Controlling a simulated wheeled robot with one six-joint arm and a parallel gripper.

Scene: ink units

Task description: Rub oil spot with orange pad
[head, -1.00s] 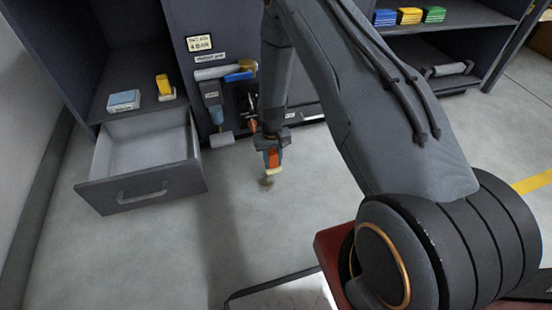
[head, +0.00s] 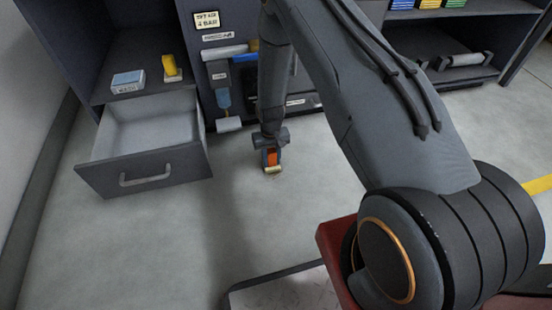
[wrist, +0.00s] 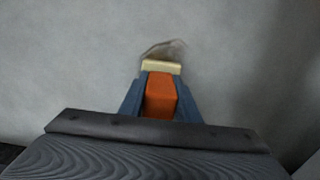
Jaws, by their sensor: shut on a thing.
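My gripper (wrist: 161,100) is shut on the orange pad (wrist: 160,97), which has an orange body and a pale cream face at its far end. In the head view the pad (head: 272,158) is held low, at or just above the grey floor; whether it touches cannot be told. The oil spot (wrist: 168,48) shows in the wrist view as a faint brownish smear just beyond the pale face, partly hidden by it. In the head view the spot is mostly hidden by the pad.
An open, empty drawer (head: 150,175) sticks out at the left. A blue-and-white box (head: 128,82) and a yellow-handled item (head: 171,68) stand on the shelf above it. Tools hang on the cabinet's middle panel. Folded coloured cloths (head: 428,4) lie on the right shelf. Floor around the gripper is clear.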

